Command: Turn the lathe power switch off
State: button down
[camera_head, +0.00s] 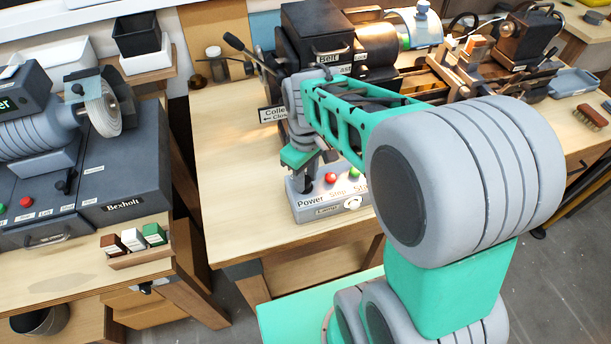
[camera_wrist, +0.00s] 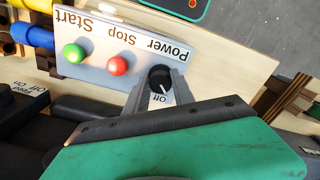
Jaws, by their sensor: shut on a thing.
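The lathe control box (camera_head: 335,206) stands at the front of the wooden bench, with a red Stop button, a green Start button and a Power label. In the wrist view the box (camera_wrist: 205,78) appears upside down. Its black round power knob (camera_wrist: 160,76) sits beside the Power label, with an "Off" label just below it in the picture. The knob's white mark slants down towards the "Off" side. My gripper (camera_wrist: 159,82) has a grey finger on each side of the knob and is shut on it. In the head view my gripper (camera_head: 309,178) hides the knob.
The lathe headstock (camera_head: 318,35) stands behind the box, with a collet lever to its left. A polishing machine (camera_head: 90,165) stands on a separate bench at left. In the wrist view, a Feed switch box (camera_wrist: 22,101) is at left. Bare bench lies left of the control box.

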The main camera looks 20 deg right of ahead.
aim_at(306, 180)
jog(key=c, duration=1.1)
grip_release()
jog(key=shift+o, duration=0.2)
notch_tip(306, 180, up, 8)
jog(key=shift+f+b, duration=0.1)
jog(key=shift+b, duration=0.4)
